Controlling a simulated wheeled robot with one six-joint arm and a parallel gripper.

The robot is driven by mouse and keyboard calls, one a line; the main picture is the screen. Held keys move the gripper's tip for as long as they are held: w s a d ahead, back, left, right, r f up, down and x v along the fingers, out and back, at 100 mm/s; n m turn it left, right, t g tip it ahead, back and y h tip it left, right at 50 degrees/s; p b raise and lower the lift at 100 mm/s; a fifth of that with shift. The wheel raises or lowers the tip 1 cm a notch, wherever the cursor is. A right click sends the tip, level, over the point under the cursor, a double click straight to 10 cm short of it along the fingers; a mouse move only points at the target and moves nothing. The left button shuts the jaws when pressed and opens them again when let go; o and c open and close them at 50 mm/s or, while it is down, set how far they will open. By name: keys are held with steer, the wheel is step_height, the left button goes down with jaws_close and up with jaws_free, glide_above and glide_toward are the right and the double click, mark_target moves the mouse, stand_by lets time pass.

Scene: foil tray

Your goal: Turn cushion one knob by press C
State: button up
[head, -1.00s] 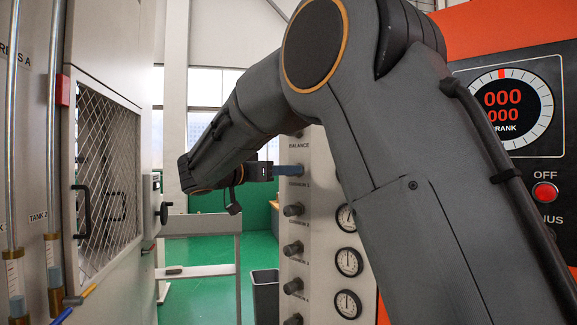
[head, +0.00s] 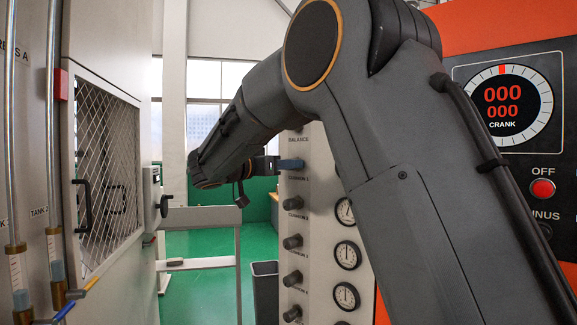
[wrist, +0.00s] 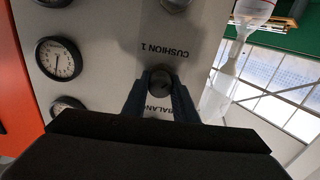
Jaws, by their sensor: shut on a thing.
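The held knob (wrist: 161,80) is a dark round knob on the pale control panel, between the labels BALANCE and CUSHION 1, which read upside down in the wrist view. My gripper (wrist: 160,92) is shut on this knob, with one dark blue finger on each side. In the head view my gripper (head: 291,164) reaches the panel (head: 315,215) from the left, just above the CUSHION 1 label. Its fingers hide the knob there.
More knobs (head: 293,242) run down the panel below my gripper, with round gauges (head: 347,255) to their right. A mesh door (head: 108,170) with a black handle stands at left. A grey bin (head: 265,292) stands on the green floor. An orange cabinet (head: 500,25) is at right.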

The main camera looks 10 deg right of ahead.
steer(key=shift+f+n+b, duration=0.1)
steer(key=shift+n+b, duration=0.2)
steer(key=shift+b, duration=0.15)
steer(key=shift+n+b, duration=0.6)
steer(key=shift+b, duration=0.25)
steer(key=n+b, duration=0.2)
steer(key=shift+n+b, duration=0.3)
steer(key=n+b, duration=0.1)
steer(key=n, duration=0.1)
steer(key=shift+n+b, duration=0.3)
steer(key=shift+n, duration=0.1)
steer(key=n+b, duration=0.1)
steer(key=n, duration=0.2)
steer(key=shift+n, duration=0.3)
steer(key=n+p, duration=0.1)
steer(key=n, duration=0.5)
steer(key=n+p, duration=0.3)
steer(key=n, duration=0.3)
steer(key=shift+n+p, duration=0.3)
steer(key=shift+n, duration=0.1)
